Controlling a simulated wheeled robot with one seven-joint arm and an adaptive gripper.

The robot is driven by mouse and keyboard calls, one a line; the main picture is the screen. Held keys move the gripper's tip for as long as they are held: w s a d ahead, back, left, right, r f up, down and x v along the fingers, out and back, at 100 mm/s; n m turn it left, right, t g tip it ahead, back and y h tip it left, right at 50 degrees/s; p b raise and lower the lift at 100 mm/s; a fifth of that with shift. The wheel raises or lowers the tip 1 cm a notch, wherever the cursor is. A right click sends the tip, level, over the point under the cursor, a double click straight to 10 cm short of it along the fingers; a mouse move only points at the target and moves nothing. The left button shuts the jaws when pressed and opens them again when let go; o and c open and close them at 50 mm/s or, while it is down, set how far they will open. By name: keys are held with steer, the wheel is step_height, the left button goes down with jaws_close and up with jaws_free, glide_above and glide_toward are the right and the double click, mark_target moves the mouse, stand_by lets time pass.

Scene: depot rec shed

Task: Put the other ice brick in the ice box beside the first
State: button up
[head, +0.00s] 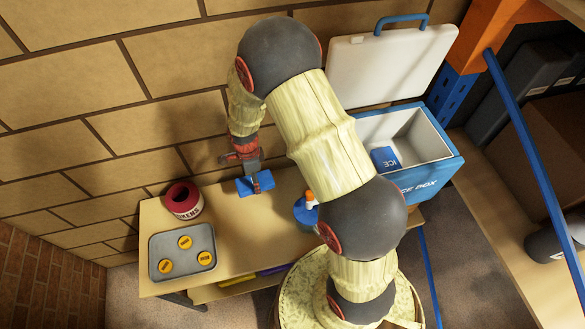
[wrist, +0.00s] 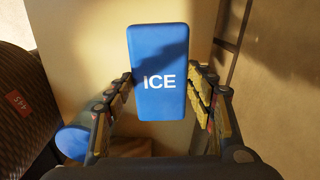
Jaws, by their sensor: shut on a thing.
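One blue ice brick (head: 255,185) is in my gripper (head: 254,178), at the back edge of the wooden bench near the wall. In the wrist view the brick (wrist: 158,75) shows its "ICE" label, with a finger on each side; my gripper (wrist: 163,95) is shut on it. Whether the brick touches the bench I cannot tell. The blue and white ice box (head: 432,172) stands open to the right, its white lid (head: 385,65) raised. The first ice brick (head: 384,158) lies inside the box towards its left side, with free room beside it.
A red and black tin (head: 184,201) and a grey tray (head: 163,243) with several yellow discs are on the bench (head: 235,240) at left. A blue container with an orange and white top (head: 307,211) stands between the gripper and the box, partly behind my arm. Shelving (head: 490,190) is at right.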

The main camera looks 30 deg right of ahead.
steer(key=shift+r, duration=0.25)
